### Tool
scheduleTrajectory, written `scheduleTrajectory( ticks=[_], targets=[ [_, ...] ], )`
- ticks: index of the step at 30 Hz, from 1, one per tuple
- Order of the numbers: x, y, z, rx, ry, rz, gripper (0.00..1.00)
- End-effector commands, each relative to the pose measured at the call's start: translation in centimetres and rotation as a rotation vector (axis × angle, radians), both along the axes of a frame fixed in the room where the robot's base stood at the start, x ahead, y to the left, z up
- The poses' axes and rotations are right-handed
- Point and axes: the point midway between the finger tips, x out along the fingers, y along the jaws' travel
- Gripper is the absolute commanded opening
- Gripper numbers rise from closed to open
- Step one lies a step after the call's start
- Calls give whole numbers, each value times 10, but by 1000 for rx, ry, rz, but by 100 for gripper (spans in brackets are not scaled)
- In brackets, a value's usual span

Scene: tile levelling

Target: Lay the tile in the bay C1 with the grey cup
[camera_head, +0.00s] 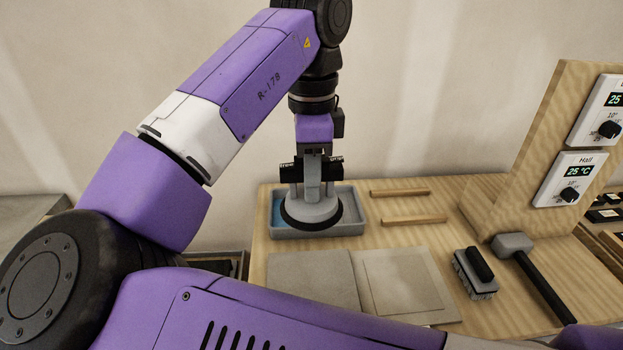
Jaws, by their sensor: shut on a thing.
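My gripper (312,172) is shut on the upright handle of the grey cup (312,207), a round grey disc with a black rim. The cup is upright over the grey tray (290,233); I cannot tell whether it touches anything in it. A flat grey square (312,276) lies on the table in front of the tray. A paler square (402,277) with a thin outline lies to its right. No C1 label is readable, so I cannot tell which is the tile or the bay.
Two wooden strips (400,192) (414,220) lie right of the tray. A brush (475,272) and a black-handled mallet (535,273) lie on the right. A wooden panel (540,150) with thermostats (569,181) stands behind them. Bare table (440,237) shows between.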

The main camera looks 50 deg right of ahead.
Motion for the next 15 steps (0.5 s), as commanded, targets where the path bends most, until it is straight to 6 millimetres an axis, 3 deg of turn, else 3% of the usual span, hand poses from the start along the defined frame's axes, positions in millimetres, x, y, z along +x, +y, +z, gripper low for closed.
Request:
scheduleTrajectory(
  ticks=[15],
  targets=[
    [0, 0, 37, -1, -1, 0, 0]
  ],
)
